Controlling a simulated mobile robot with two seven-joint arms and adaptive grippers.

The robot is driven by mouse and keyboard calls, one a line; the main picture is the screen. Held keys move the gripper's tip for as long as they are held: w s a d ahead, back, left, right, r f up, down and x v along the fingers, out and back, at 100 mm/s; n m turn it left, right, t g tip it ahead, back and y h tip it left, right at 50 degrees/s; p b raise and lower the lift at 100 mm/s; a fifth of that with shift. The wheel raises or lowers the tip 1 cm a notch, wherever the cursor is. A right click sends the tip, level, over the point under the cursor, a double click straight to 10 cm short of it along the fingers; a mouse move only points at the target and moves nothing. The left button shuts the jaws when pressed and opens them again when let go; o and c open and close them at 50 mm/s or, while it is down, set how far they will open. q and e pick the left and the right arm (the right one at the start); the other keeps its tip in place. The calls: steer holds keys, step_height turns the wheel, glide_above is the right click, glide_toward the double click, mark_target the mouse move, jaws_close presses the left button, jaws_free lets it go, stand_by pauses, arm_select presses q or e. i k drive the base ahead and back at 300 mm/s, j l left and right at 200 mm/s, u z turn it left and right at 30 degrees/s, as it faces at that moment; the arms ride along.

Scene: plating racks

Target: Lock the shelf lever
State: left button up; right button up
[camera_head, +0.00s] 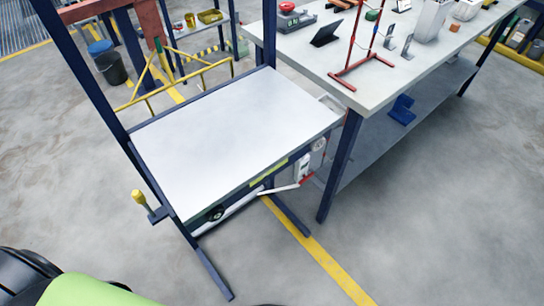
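The shelf (235,125) is a bare, pale flat panel in a dark blue frame, in the middle of the head view. On its left front post a short lever with a yellow grip (138,197) stands nearly upright on a small dark bracket. I cannot tell which of these is the shelf lever, or whether either is locked. Neither of my grippers shows in this view.
A workbench (400,85) with a red stand (357,68) and small items is at the right. A yellow rail (180,83) and a dark bucket (111,68) are behind the shelf. The floor in front is clear, with a yellow line (318,250).

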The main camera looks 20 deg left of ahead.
mark_target(139, 198)
steer(key=u, duration=1.6)
